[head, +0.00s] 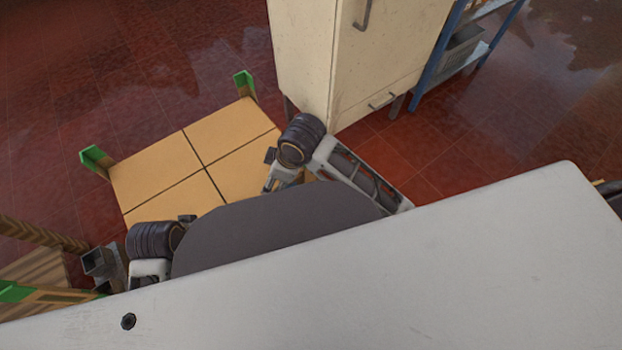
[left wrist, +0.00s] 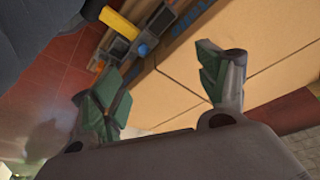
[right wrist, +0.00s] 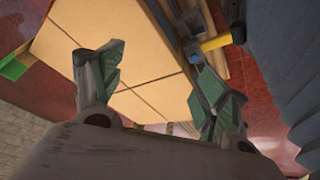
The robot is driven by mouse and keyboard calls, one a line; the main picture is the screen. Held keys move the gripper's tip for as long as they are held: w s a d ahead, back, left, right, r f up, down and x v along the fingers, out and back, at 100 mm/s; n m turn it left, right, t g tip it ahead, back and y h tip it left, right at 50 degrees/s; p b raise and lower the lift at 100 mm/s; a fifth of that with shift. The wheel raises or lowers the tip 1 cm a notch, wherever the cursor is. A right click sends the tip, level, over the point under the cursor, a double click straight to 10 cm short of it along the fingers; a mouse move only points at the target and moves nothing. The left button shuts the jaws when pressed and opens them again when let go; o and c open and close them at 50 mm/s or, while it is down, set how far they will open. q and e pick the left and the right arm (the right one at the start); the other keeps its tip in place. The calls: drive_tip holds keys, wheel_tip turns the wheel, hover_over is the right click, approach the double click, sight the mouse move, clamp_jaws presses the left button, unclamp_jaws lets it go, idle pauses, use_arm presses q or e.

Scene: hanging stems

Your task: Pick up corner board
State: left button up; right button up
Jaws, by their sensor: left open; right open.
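Green and brown corner boards stand upright at two far corners of a tan box stack: one at the left (head: 93,158) and one at the back (head: 244,83) in the head view. A green piece (right wrist: 16,66) also shows at the left edge of the right wrist view. My left gripper (left wrist: 160,80) is open with nothing between its green-padded fingers; the tan box tops lie beyond it. My right gripper (right wrist: 155,75) is open and empty, also facing the box tops. In the head view, my own body hides the near part of the stack, and the fingertips are not clear.
A cream cabinet (head: 350,60) stands close behind the stack's right side, with a blue-framed shelf (head: 470,45) beyond it. Wooden slats and a green-ended piece (head: 15,292) lie at lower left. Red tiled floor (head: 90,60) is clear at upper left.

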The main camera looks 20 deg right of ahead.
use_arm(q)
drive_tip(key=shift+h, duration=0.5)
drive_tip(key=d, duration=0.1)
drive_tip(key=d+f, duration=0.1)
drive_tip(key=s+d+f, duration=0.1)
drive_tip(key=shift+d, duration=0.3)
use_arm(e)
drive_tip(key=w+d+n+g+h, duration=0.1)
drive_tip(key=w+d+n+h, duration=0.6)
drive_tip(key=w+d+n, duration=0.2)
drive_tip(key=shift+w+d+r+n+h, duration=0.35)
drive_tip(key=shift+w+d, duration=0.2)
drive_tip(key=shift+w, duration=0.4)
drive_tip(key=shift+f, duration=0.15)
use_arm(q)
wheel_tip(320, 180, down, 7)
drive_tip(key=w+d+t+h+b, duration=0.1)
drive_tip(key=d+b, duration=0.1)
drive_tip(key=b, duration=0.1)
use_arm(e)
drive_tip(key=x, duration=0.8)
drive_tip(key=shift+f, duration=0.3)
use_arm(q)
drive_tip(key=shift+w+b, duration=0.1)
drive_tip(key=shift+b, duration=0.2)
use_arm(e)
drive_tip(key=shift+d+f, duration=0.1)
drive_tip(key=shift+d, duration=0.05)
